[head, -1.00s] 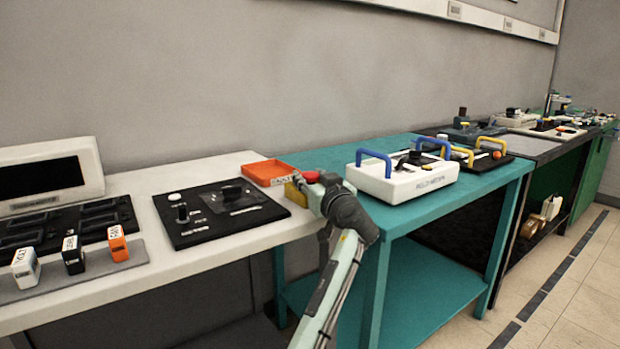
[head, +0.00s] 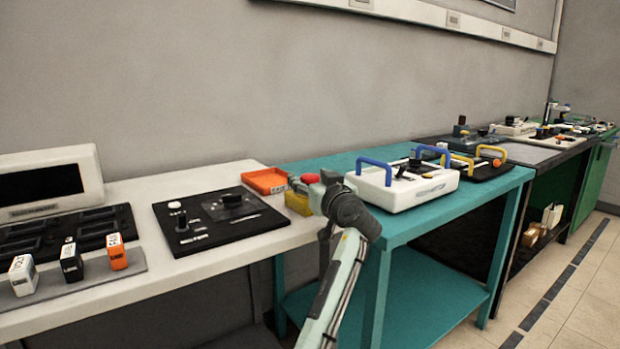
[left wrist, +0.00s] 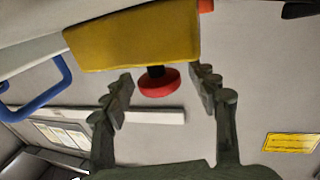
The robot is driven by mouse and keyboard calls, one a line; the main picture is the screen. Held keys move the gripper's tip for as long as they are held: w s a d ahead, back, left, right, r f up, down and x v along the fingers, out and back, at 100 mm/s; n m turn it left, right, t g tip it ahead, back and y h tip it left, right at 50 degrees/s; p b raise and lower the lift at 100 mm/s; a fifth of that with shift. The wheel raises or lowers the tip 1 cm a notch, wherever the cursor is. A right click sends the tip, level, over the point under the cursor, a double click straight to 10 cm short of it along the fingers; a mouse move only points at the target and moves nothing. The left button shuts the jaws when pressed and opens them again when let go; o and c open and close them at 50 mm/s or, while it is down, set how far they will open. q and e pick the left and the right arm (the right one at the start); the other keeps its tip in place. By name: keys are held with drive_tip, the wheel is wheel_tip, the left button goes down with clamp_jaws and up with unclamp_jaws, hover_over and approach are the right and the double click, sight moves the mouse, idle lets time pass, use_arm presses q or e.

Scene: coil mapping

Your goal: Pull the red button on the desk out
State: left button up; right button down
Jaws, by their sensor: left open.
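The red button (left wrist: 158,83) has a round head on a short black stem, on a yellow box (left wrist: 135,36). In the left wrist view the box appears upside down. In the head view the red button (head: 306,179) sits on top of the yellow box (head: 300,204) at the white table's right end. My left gripper (left wrist: 166,80) is open, with one finger on each side of the red head and visible gaps between. In the head view my left gripper (head: 328,184) is just right of the button, partly covering it. My right gripper is not in view.
An orange tray (head: 265,181) stands behind and left of the yellow box. A black panel (head: 215,222) with knobs lies left on the white table (head: 150,272). A white case (head: 405,190) with blue handles sits close on the right, on the teal table (head: 330,163).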

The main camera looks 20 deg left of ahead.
use_arm(q)
drive_tip(key=v, duration=1.1)
drive_tip(key=shift+s+d, duration=0.25)
drive_tip(key=shift+s, duration=0.05)
